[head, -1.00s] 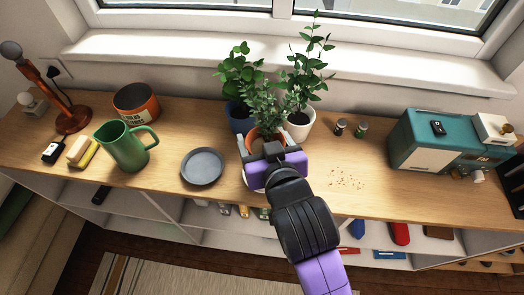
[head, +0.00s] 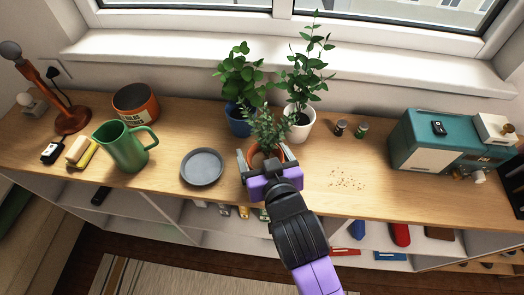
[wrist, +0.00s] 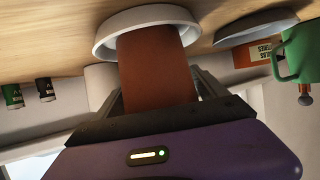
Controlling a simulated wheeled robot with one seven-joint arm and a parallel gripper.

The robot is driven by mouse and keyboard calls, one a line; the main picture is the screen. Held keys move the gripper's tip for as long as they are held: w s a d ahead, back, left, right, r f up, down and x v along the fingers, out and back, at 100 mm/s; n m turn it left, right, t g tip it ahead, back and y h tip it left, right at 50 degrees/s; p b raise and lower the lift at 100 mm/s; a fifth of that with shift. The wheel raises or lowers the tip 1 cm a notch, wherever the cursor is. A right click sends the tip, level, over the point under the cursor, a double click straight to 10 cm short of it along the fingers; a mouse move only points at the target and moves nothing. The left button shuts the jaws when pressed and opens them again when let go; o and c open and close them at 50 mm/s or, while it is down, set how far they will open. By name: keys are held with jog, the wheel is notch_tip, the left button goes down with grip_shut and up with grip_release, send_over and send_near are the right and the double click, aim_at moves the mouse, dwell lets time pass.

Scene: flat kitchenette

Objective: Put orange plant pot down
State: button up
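The orange plant pot (head: 265,160) with its small leafy plant (head: 268,128) is upright at the front of the wooden counter. In the wrist view, which is upside down, the orange pot (wrist: 157,72) fills the space between the fingers. My gripper (head: 265,157) has one finger on each side of the pot and looks shut on it. The pot's base is at a white saucer (wrist: 147,17), within its rim; I cannot tell whether it bears on it. The saucer is mostly hidden by my gripper in the head view.
A blue pot (head: 239,122) and a white pot (head: 301,127) with plants stand just behind. A grey plate (head: 202,167) and green jug (head: 124,148) are to the left. Two small jars (head: 350,129) and crumbs (head: 348,180) are to the right, before a teal machine (head: 440,140).

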jog(key=shift+o, duration=0.4)
jog(key=shift+r, duration=0.1)
jog(key=shift+r, duration=0.2)
jog(key=v, duration=1.2)
jog(key=shift+f, duration=0.15)
jog(key=s+d+f+m+t+h, duration=0.1)
jog(key=s+d+f+m+h, duration=0.3)
jog(key=s+d, duration=1.05)
jog(key=s+d+r+t, duration=0.1)
jog(key=s+d, duration=0.4)
jog(key=s, duration=0.3)
jog(key=shift+r+h, duration=0.4)
